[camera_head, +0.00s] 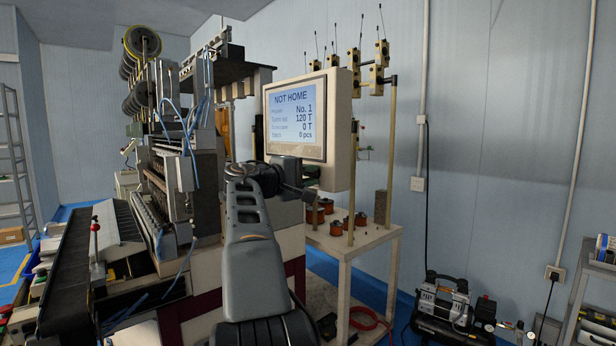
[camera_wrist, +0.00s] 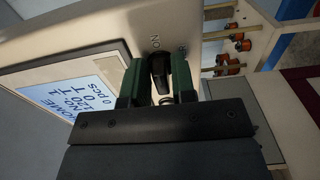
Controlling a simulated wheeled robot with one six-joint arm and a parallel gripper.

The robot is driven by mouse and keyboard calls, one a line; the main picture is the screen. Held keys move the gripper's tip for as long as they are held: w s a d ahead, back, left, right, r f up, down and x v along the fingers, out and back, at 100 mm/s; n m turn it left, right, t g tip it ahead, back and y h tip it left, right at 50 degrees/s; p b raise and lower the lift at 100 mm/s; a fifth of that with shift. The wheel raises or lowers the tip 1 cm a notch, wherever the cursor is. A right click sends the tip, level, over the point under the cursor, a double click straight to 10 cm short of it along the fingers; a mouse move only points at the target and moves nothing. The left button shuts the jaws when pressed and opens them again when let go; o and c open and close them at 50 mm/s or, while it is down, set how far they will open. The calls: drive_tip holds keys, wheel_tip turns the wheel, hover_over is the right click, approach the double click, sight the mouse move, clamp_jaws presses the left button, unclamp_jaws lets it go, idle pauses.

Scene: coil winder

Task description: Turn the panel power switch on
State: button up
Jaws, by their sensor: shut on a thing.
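The panel power switch (camera_wrist: 158,68) is a black knob on the pale control panel (camera_wrist: 112,32). In the wrist view, my gripper (camera_wrist: 157,78) has its green fingers on either side of the knob and is shut on it. The letters ON stand just above the knob, and a second, partly hidden label is to their right. The knob's upper end lies near ON, but I cannot tell its exact setting. In the head view, the panel (camera_head: 341,120) shows a lit screen (camera_head: 292,112) reading NOT HOME. My arm hides the switch there.
A coil winding machine (camera_head: 180,170) stands left of the panel. A white table (camera_head: 350,243) with several copper-coloured spools (camera_head: 361,219) is below and behind the panel. A black compressor (camera_head: 445,300) sits on the floor at the right.

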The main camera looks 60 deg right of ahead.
drive_tip(key=o, duration=0.7)
drive_tip(key=v, duration=1.4)
drive_tip(key=shift+b, duration=0.35)
drive_tip(key=shift+w+d, duration=0.1)
